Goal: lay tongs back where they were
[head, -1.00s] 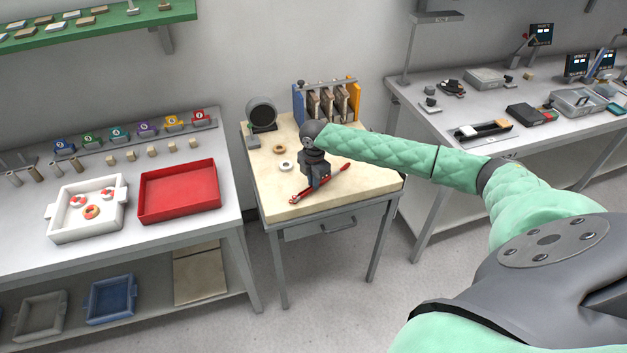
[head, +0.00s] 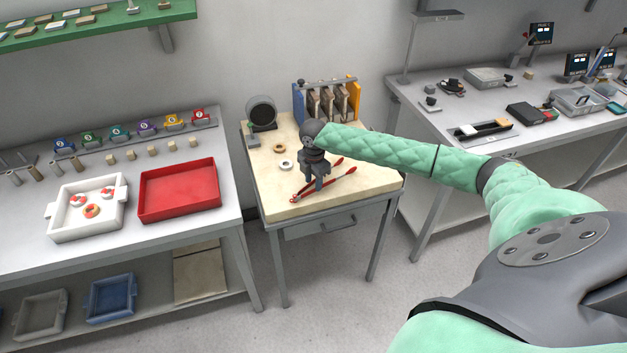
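The red tongs (head: 340,176) lie on the pale top of the small middle table (head: 280,208). Their two handles are spread apart toward the right, and their tips point to the front left. My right gripper (head: 315,189) points down over the middle of the tongs, its fingers open around them, and hides part of them. I cannot tell whether the fingers touch the tongs. My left gripper is out of view.
Two small rings, one white (head: 285,165) and one brown (head: 279,148), lie left of the gripper. A round dark device (head: 261,113) and a rack of brown slabs (head: 327,103) stand behind. A red tray (head: 180,205) and white tray (head: 60,222) sit on the left bench.

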